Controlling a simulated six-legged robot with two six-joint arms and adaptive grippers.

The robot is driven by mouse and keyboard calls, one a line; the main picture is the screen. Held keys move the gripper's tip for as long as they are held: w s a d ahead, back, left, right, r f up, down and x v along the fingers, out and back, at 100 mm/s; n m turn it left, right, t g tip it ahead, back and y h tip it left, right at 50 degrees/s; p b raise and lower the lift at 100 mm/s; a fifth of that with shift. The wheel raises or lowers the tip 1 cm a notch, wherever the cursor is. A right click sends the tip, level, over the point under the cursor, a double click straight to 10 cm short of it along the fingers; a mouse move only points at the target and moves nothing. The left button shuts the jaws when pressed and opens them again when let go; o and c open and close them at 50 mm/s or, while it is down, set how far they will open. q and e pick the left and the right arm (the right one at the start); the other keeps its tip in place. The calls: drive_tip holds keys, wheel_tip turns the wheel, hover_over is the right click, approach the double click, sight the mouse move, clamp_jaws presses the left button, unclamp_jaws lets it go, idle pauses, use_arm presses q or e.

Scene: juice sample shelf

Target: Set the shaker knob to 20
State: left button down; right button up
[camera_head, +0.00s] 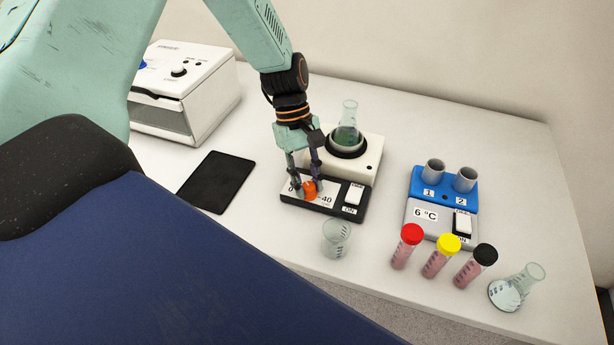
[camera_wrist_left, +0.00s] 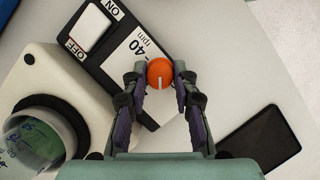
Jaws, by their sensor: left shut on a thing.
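The shaker (camera_head: 367,148) stands on the table with a dark front panel and a white dial plate that shows 0 and 40. Its orange-red knob (camera_head: 310,188) sits on that plate. My left gripper (camera_head: 306,187) points down at the panel and is shut on the knob. In the left wrist view the knob (camera_wrist_left: 160,72) lies between the two fingertips (camera_wrist_left: 160,80), and its pale pointer line shows. The "20" mark is not visible, hidden by the fingers. A white rocker switch (camera_head: 353,194) marked ON and OFF is beside the dial. My right gripper is not in view.
A flask with green liquid (camera_head: 347,132) stands on the shaker. An empty beaker (camera_head: 336,238) is in front. A blue two-well cooler (camera_head: 443,190), several capped tubes (camera_head: 440,256) and a flask (camera_head: 514,289) are right. A black pad (camera_head: 216,182) and white machine (camera_head: 184,90) are left.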

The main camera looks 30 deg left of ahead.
use_arm(q)
drive_tip(key=m, duration=0.2)
drive_tip(key=m+g+y+p, duration=0.1)
drive_tip(key=m, duration=0.1)
drive_tip(key=shift+m+g, duration=0.3)
drive_tip(key=shift+w+d+m+g+y+p, duration=0.15)
drive_tip(key=shift+m+y+p, duration=0.25)
drive_tip(key=shift+m, duration=0.85)
drive_tip(key=shift+d+m+g+y+p, duration=0.1)
drive_tip(key=shift+m+g+y+p, duration=0.25)
drive_tip(key=shift+m, duration=0.9)
drive_tip(key=shift+a, duration=0.1)
drive_tip(key=c, duration=1.1)
unclamp_jaws()
drive_tip(key=shift+o, duration=0.2)
drive_tip(key=v, duration=1.2)
drive_tip(key=shift+s, duration=0.25)
